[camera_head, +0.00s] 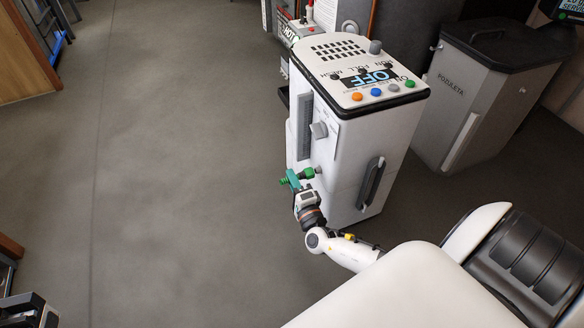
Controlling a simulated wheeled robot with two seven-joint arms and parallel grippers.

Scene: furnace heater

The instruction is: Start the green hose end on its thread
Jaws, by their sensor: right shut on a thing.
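The green hose end (308,173) is at the left side of the white heater unit (345,150), low down by a small pale fitting (318,170). My right gripper (294,180) is shut on the green hose end, with teal parts at its fingertips. Green shows on both sides of the fingers. The hose end points at the fitting and is at or very close to it; I cannot tell whether they touch. The thread itself is too small to make out.
A grey bin (490,90) stands to the right. The floor to the left is clear.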

